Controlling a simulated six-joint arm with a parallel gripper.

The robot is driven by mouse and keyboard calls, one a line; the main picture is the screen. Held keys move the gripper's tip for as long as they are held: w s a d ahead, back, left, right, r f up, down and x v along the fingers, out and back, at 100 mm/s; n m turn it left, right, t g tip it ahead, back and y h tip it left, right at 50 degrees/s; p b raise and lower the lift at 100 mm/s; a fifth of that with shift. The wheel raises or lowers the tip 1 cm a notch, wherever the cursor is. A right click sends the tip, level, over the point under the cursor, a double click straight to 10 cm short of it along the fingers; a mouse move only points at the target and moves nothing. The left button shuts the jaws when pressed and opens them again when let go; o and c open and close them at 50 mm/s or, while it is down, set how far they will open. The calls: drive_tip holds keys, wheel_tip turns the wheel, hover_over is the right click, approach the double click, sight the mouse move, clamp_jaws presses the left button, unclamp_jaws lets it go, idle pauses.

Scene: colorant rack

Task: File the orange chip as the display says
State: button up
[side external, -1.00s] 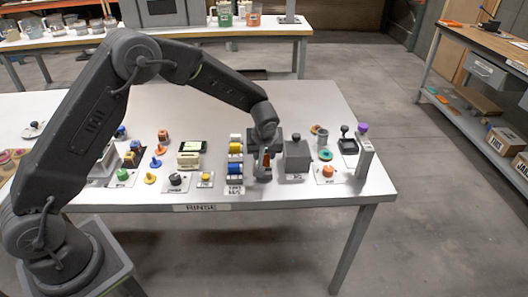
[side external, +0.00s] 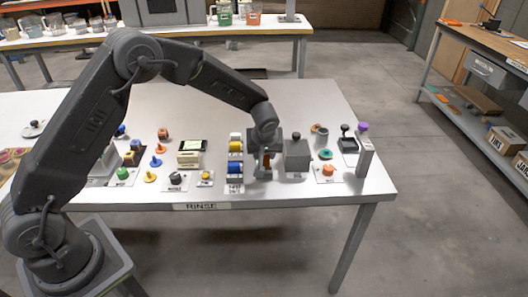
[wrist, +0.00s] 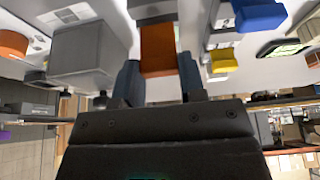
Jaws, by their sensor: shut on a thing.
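My gripper (side external: 265,162) is at the front right of the white table, between a column of yellow and blue pieces (side external: 236,168) and a grey box (side external: 297,155). In the wrist view my gripper (wrist: 158,82) is shut on the orange chip (wrist: 158,48), which sits upright between the two dark fingers. A sliver of orange also shows at the fingers in the side view. The display (side external: 193,145) is a small lit green screen left of the column, too small to read. In the wrist view a display edge (wrist: 283,47) shows at right.
Left of the column are blue, green and yellow knobs and a black knob (side external: 175,179). The table's back half is mostly clear.

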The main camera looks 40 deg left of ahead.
drive_tip(key=shift+f, duration=1.1)
idle(0.5)
drive_tip(key=o, duration=1.4)
drive_tip(key=shift+c, duration=0.2)
drive_tip(key=shift+r, duration=3.5)
